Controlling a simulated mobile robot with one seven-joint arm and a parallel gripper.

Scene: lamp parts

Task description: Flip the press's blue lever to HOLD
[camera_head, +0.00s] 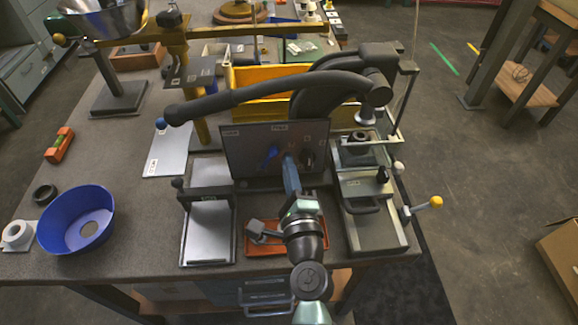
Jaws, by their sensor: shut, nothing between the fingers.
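The press's dark upright panel (245,150) stands near the middle of the table and carries small pale labels too small to read. The blue lever (269,158) is on the panel's front, left of its middle, and looks tilted. I cannot tell which label it points to. My gripper (288,156) reaches up from the front edge to the panel, just right of the blue lever. Its fingers are shut with nothing between them. I cannot tell whether they touch the lever or the panel. A dark knob (308,155) is right of my gripper.
A thick black curved arm (270,91) passes above the panel. A flat plate stand (208,230) is at front left, an orange tray (262,247) lies behind my wrist, and a grey fixture (375,230) stands right. A blue bowl (75,218) is far left. Open table lies left of centre.

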